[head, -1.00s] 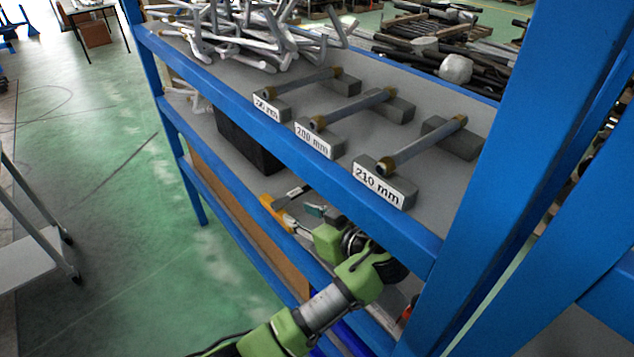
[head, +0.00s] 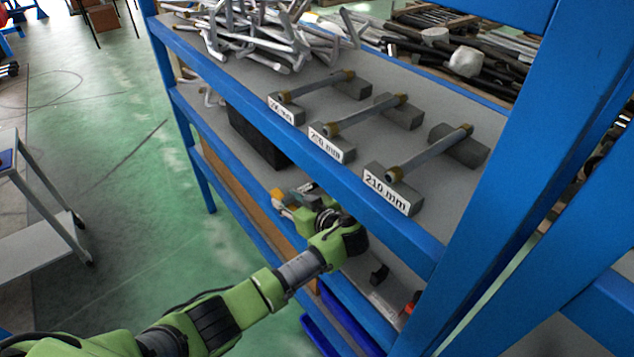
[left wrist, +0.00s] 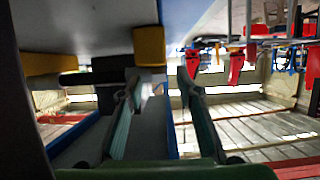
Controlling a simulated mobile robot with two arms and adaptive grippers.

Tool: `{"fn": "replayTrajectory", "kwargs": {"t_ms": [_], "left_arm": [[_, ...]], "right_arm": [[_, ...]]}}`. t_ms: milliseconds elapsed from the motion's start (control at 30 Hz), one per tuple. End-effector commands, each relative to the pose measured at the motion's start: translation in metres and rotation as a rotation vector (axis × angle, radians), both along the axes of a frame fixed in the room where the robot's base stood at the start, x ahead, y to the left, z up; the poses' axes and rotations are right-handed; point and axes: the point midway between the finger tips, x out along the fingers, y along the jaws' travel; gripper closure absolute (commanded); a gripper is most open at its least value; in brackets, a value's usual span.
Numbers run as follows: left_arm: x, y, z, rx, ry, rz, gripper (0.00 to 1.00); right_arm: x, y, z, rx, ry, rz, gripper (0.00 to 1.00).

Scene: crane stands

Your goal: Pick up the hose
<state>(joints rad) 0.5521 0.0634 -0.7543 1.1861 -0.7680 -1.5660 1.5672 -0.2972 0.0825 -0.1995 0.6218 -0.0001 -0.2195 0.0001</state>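Three grey hoses with brass-coloured ends rest across pairs of dark grey blocks on the upper shelf. The nearest hose (head: 430,152) has a "210 mm" label, the middle hose (head: 365,115) a "200 mm" label, and the far hose (head: 315,86) a label too blurred to read surely. My left gripper (head: 288,203) is below them, at the lower shelf, apart from all three hoses. In the left wrist view its two greenish fingers (left wrist: 160,85) stand apart with nothing seen clasped between them. My right gripper is not in view.
A blue shelf frame (head: 320,185) with a thick upright (head: 480,190) borders the hoses. Bent metal bars (head: 265,35) are heaped at the back of the upper shelf. A black box (head: 255,135) and a small orange-yellow item (head: 277,193) are below. Green floor (head: 110,140) is open at left.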

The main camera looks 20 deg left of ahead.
Motion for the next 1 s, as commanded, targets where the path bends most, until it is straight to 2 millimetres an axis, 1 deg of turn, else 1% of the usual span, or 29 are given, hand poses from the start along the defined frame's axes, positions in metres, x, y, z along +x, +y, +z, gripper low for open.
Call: {"fn": "replayTrajectory", "kwargs": {"t_ms": [67, 200, 667, 767, 867, 967, 1000], "left_arm": [[0.0, 0.0, 0.0, 0.0, 0.0, 0.0, 0.68], [0.0, -0.001, 0.0, 0.0, 0.0, 0.0, 1.0], [0.0, -0.001, 0.003, 0.0, -0.004, 0.0, 1.0], [0.001, -0.001, 0.009, -0.001, -0.005, -0.001, 1.0], [0.001, -0.001, 0.018, -0.002, -0.007, 0.0, 1.0], [0.001, -0.002, 0.035, -0.006, -0.01, -0.002, 1.0], [-0.007, 0.004, 0.033, -0.002, -0.002, 0.0, 1.0]], "right_arm": [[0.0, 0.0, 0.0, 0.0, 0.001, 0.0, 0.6], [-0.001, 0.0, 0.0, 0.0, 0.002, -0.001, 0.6], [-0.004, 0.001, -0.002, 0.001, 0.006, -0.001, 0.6], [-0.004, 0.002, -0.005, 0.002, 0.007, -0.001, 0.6], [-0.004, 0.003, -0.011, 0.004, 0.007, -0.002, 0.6], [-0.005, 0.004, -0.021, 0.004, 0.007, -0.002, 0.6], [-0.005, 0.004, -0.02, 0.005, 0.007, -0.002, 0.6]]}}
